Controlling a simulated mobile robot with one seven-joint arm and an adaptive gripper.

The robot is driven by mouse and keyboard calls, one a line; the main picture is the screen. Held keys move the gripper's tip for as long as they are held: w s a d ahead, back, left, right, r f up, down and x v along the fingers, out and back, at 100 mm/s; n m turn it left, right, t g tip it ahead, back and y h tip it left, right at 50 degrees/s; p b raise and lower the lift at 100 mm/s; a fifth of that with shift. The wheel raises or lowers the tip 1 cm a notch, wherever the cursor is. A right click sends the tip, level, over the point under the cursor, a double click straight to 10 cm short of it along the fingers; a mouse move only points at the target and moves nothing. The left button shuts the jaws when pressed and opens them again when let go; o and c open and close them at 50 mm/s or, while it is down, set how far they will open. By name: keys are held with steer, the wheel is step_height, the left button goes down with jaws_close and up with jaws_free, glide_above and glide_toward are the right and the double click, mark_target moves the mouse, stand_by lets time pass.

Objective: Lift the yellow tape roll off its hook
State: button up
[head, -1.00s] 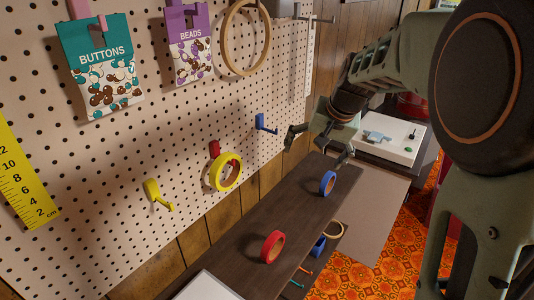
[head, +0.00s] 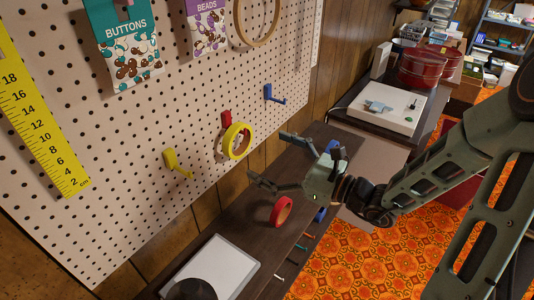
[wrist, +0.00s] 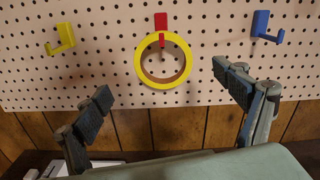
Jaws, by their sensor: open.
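The yellow tape roll (head: 238,141) hangs on the red hook (head: 226,118) on the pegboard. In the wrist view the yellow tape roll (wrist: 138,61) hangs ahead, between and beyond my fingers, with the red hook (wrist: 161,22) through its top. My gripper (head: 270,160) is open and empty. It is in front of the board, to the right of and a little below the roll, with its fingers toward the board and apart from the roll. In the wrist view my gripper (wrist: 170,92) has its two fingers spread wide.
An empty yellow hook (head: 174,161) and an empty blue hook (head: 270,95) flank the red one. A red tape roll (head: 281,211) stands on the dark shelf (head: 225,223) below. A blue tape roll (head: 331,147) is partly behind my gripper. A white panel (head: 215,268) lies nearer.

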mark_target(235, 132)
steer(key=p+x, duration=0.1)
steer(key=x, duration=0.9)
steer(key=shift+w+a, duration=0.2)
steer(key=shift+w, duration=0.15)
steer(key=c, duration=1.3)
steer(key=shift+o, duration=0.2)
steer(key=shift+r+p, duration=1)
steer(key=shift+r, duration=0.15)
steer(key=p+v, duration=0.1)
steer(key=v, duration=0.9)
steer(key=shift+p, duration=0.35)
